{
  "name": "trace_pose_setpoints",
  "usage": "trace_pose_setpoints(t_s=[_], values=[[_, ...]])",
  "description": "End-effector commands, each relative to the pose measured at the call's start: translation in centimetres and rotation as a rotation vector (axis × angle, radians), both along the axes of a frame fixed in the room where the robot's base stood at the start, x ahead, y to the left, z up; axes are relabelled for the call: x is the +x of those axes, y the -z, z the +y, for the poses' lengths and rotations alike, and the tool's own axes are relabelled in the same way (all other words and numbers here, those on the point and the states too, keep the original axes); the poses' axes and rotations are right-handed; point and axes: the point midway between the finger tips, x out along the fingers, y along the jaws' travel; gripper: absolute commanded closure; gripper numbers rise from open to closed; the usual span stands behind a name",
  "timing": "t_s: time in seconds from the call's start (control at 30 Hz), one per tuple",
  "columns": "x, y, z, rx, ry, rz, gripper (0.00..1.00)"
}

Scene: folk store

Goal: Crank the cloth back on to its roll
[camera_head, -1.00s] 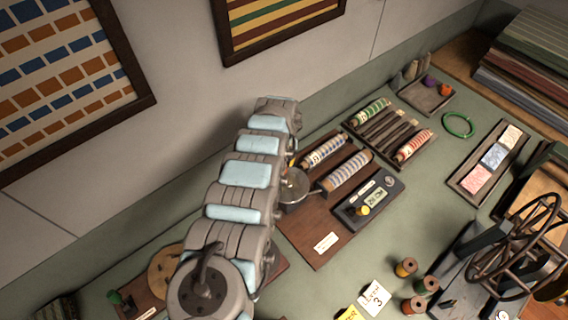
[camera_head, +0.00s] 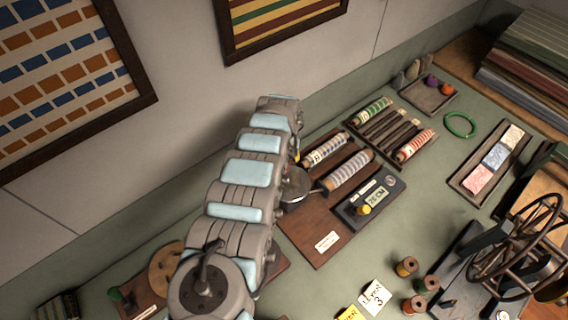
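A dark wooden board (camera_head: 310,238) in the middle of the counter carries two rolls of patterned cloth: a blue and cream one (camera_head: 326,151) at the back and a grey-blue striped one (camera_head: 349,170) in front. A round metal disc (camera_head: 296,185) shows at the left end of the striped roll, right beside my arm. I cannot tell whether it is part of the crank. A small counter with a display (camera_head: 376,197) and a yellow knob sits at the board's right. My arm covers the board's left side, and my gripper is hidden behind it.
A rack of ribbon rolls (camera_head: 390,131) stands behind. To the right are a tray of folded cloths (camera_head: 491,160), a green ring (camera_head: 460,125) and a machine with a handwheel (camera_head: 520,240). Thread spools (camera_head: 406,266) and a number card (camera_head: 372,298) lie in front. A wall rises behind.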

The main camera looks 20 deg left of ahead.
Motion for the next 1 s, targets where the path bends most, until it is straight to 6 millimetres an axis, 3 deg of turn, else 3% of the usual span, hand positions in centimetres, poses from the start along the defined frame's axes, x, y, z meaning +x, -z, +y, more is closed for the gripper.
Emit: trace_pose_setpoints(t_s=[0.27, 1.0], values=[[0.0, -0.7, 0.0, 0.0, 0.0, 0.0, 0.26], [0.0, -5.5, 0.0, 0.0, 0.0, 0.0, 0.26]])
